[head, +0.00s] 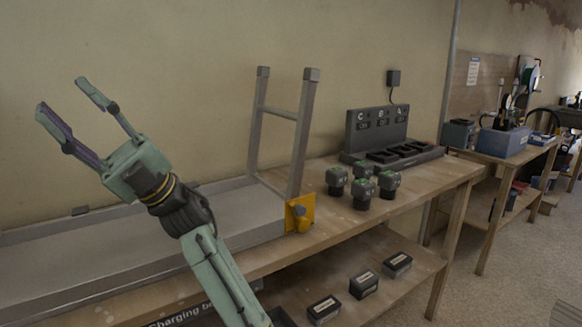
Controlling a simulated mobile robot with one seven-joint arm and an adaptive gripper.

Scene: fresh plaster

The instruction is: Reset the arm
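My gripper (68,106) is at the upper left in the head view, raised above the grey tray-like surface on the bench. Its two fingers are spread wide apart and nothing is between them. My green arm reaches up to it from the bottom of the view, and the fingers point up and to the left. The gripper touches nothing that I can see.
The wooden bench (440,172) bears a grey metal frame (301,135), a yellow bracket (306,212), several dark batteries (337,178) and a black charger stand (378,128). Black boxes (363,284) lie on the lower shelf. The floor at right is open.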

